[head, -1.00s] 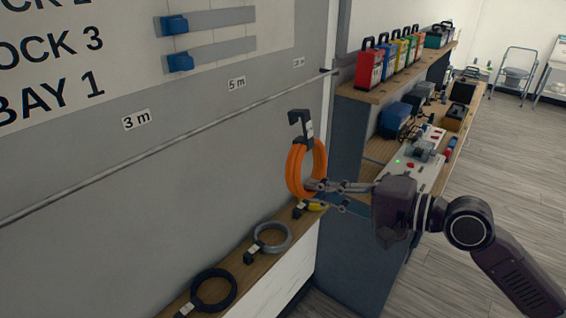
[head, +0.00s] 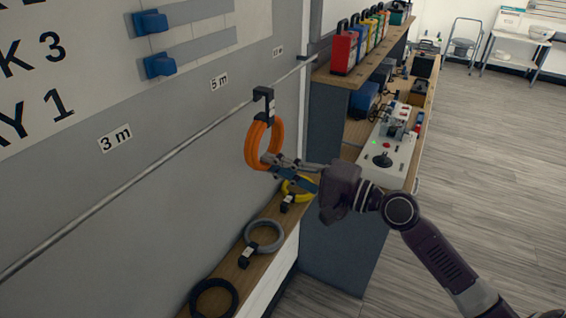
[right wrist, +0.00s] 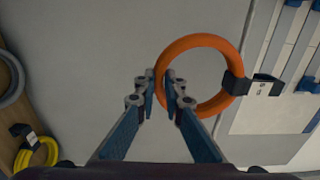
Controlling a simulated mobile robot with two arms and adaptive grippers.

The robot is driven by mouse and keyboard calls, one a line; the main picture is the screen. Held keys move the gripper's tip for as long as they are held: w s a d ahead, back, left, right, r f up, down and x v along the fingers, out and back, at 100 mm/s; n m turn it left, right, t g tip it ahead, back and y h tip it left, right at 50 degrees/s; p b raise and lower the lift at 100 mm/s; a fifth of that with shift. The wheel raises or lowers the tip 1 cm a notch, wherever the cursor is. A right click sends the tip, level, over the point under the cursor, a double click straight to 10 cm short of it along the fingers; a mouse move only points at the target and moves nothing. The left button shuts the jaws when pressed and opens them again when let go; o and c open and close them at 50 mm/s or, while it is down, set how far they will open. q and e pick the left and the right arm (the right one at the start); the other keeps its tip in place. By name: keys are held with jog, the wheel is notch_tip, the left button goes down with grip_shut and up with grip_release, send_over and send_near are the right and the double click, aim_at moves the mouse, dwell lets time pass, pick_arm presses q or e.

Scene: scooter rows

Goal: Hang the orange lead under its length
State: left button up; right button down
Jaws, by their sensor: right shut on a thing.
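The orange lead (head: 262,146) is a coil hanging from a black hook (head: 263,94) with a small white tag, too small to read. My right gripper (head: 271,162) is shut on the coil's lower right side; in the right wrist view the orange lead (right wrist: 207,38) passes between the fingertips (right wrist: 164,84). The grey wall rail (head: 130,180) runs behind the coil, and the hook overlaps it in the head view; I cannot tell whether they touch. Labels "3 m" (head: 115,138) and "5 m" (head: 220,82) sit above the rail, with a third, unclear one (head: 278,50) further right. My left gripper is out of view.
A wooden ledge (head: 278,208) below holds a yellow coil (head: 300,188), a grey coil (head: 264,236) and a black coil (head: 214,298). A bench with a shelf (head: 340,80) of coloured cases stands at right.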

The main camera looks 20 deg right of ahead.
jog(key=shift+r+p+x, duration=0.25)
jog(key=shift+p+x, duration=0.2)
jog(key=shift+x, duration=0.6)
jog(key=shift+w+a, duration=0.2)
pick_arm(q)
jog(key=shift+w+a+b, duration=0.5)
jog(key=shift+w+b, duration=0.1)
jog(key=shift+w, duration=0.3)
pick_arm(e)
jog(key=shift+w+a+f, duration=0.3)
jog(key=shift+w+f, duration=0.1)
jog(key=shift+f, duration=0.2)
jog(key=shift+w+a+f, duration=0.25)
jog(key=shift+w+f, duration=0.1)
jog(key=shift+f, duration=0.25)
